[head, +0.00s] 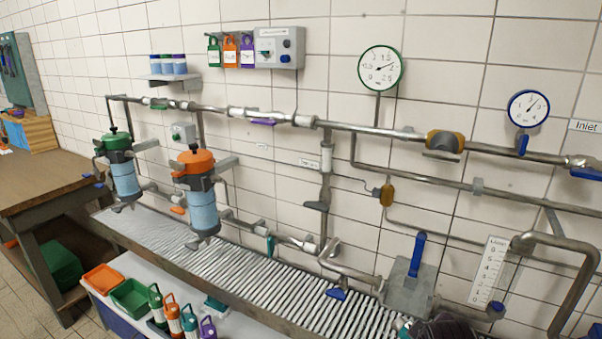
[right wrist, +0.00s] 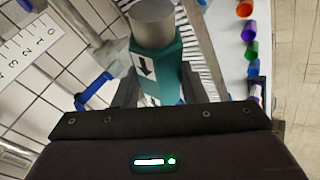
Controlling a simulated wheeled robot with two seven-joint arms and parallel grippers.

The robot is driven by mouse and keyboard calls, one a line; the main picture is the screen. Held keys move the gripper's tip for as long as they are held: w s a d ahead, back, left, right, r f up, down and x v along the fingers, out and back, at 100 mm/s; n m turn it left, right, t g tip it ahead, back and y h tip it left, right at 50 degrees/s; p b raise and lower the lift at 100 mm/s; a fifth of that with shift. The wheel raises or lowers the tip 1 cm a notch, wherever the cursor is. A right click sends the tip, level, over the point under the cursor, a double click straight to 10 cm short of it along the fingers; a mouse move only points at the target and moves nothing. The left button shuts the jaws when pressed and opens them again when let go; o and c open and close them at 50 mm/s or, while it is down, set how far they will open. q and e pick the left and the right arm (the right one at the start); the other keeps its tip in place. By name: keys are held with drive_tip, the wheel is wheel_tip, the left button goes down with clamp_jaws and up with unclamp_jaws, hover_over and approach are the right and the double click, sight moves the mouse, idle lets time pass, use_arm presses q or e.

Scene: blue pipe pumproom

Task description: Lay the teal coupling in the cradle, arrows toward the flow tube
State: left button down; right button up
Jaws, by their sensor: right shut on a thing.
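The teal coupling (right wrist: 168,62) is between the fingers of my right gripper (right wrist: 160,90) in the right wrist view. It has a grey cylindrical end and a white label with a black arrow. The arrow points down the picture, toward the gripper body. In the head view, the dark top of my right gripper (head: 442,329) shows at the bottom edge. The coupling is mostly out of frame there. I cannot clearly tell the cradle or the flow tube from the other pipework. My left gripper is not in view.
A grey plate with a blue lever (head: 417,255) and a white numbered scale (head: 489,271) stand close beyond my right gripper. A bent pipe (head: 575,290) rises at the right. A ribbed grating (head: 290,300) runs along the wall. Several coloured bottles (head: 172,315) stand on the lower shelf.

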drive_tip(key=s+a+r+n+y, duration=0.2)
drive_tip(key=a+r+n, duration=0.2)
drive_tip(key=a+r, duration=0.1)
drive_tip(key=shift+a+r+y, duration=0.3)
drive_tip(key=shift+a, duration=0.6)
